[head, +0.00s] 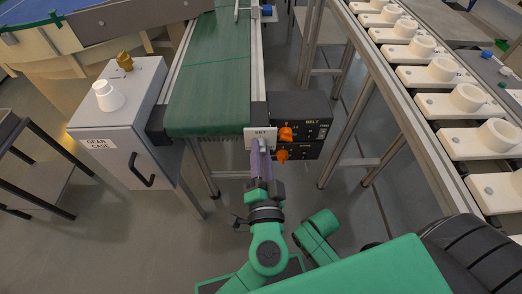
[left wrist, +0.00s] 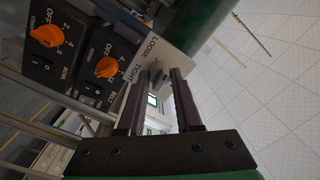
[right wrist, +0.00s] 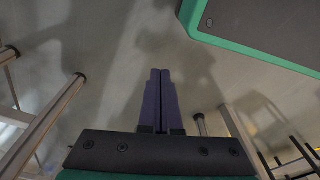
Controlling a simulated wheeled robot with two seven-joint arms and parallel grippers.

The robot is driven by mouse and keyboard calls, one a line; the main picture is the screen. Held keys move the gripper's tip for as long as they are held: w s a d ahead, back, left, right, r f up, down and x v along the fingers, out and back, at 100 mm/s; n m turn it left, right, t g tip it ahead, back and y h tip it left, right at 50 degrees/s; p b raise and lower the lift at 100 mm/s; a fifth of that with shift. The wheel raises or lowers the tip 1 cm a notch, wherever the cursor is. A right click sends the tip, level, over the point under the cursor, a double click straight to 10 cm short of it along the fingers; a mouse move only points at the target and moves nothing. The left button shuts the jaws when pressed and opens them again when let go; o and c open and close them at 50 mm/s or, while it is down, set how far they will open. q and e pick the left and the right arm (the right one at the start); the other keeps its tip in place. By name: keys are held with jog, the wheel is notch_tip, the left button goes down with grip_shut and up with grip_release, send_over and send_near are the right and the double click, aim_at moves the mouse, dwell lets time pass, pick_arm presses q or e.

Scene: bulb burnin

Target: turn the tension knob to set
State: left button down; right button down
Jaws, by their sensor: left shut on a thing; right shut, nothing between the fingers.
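The tension knob is a small grey piece (left wrist: 162,77) on a pale plate (left wrist: 165,48) marked LOOSE and TIGHT in the left wrist view. In the head view the plate (head: 250,132) reads SET along its top and sits at the front end of the green belt. My left gripper (head: 261,147) reaches it from below. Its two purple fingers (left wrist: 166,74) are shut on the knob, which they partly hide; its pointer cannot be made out. My right gripper (right wrist: 160,74) is shut and empty, with its fingers together over bare floor.
The control boxes (head: 318,124) with orange dials (head: 285,134) stand just right of the plate. A grey gear case (head: 115,120) stands left of the green conveyor (head: 208,90). A rail with several white sockets (head: 440,70) runs along the right.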

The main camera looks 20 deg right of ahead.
pick_arm(q)
jog(key=m+h+p, duration=0.1)
jog(key=m+p, duration=0.7)
jog(key=m, duration=1.1)
jog(key=shift+w+a+m, duration=0.1)
jog(key=shift+m, duration=0.2)
pick_arm(e)
jog(key=s+d+f, duration=0.2)
jog(key=s, duration=0.5)
jog(key=s+d+f, duration=0.1)
jog(key=s+f, duration=0.2)
jog(key=s, duration=0.4)
jog(key=shift+d+f+n, duration=0.3)
jog(key=shift+d, duration=0.05)
pick_arm(q)
jog(key=shift+p, duration=0.35)
pick_arm(e)
jog(key=shift+r, duration=0.1)
pick_arm(q)
jog(key=c, duration=0.6)
grip_release()
jog(key=shift+f, duration=0.1)
